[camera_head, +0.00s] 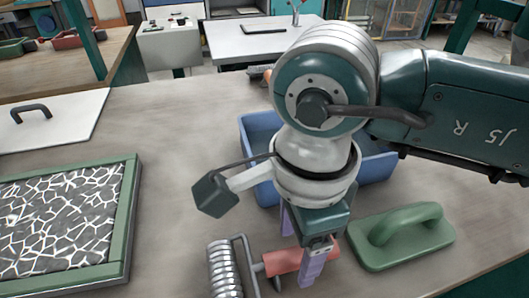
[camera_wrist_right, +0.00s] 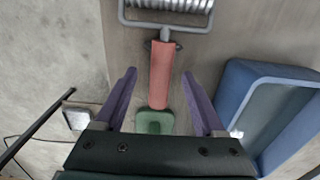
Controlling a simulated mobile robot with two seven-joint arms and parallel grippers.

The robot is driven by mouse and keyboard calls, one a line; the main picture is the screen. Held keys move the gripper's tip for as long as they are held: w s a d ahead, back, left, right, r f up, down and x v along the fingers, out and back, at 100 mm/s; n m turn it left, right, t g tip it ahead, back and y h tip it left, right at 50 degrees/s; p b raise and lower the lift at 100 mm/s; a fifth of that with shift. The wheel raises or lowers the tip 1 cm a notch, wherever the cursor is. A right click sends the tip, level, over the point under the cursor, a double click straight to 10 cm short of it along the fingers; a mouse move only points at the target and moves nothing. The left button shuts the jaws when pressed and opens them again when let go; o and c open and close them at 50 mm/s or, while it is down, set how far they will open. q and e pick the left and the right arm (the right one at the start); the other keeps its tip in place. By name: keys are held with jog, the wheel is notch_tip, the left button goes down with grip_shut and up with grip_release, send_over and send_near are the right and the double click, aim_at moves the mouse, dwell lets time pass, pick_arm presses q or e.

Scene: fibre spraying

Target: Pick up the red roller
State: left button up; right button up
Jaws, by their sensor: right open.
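The red roller has a ribbed metal drum (camera_head: 223,268), a grey frame and a red handle (camera_head: 283,262). It lies on the table at the front centre. In the right wrist view, the red handle (camera_wrist_right: 161,75) runs down from the drum (camera_wrist_right: 170,4), between my fingers in the picture. My right gripper (camera_head: 298,254) is open, its purple fingers pointing down over the handle. In the head view one finger overlaps the handle's right part; contact cannot be told. My left gripper is not in view.
A green float (camera_head: 405,240) lies close right of the handle. A blue bin (camera_head: 375,168) stands behind, partly hidden by my arm. A green-framed tray (camera_head: 126,225) with a cracked pattern lies left. Bare table separates tray and bin.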

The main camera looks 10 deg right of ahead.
notch_tip(320, 180, down, 2)
jog(key=shift+c, duration=0.3)
jog(key=shift+w, duration=0.1)
grip_shut()
dwell(0.5)
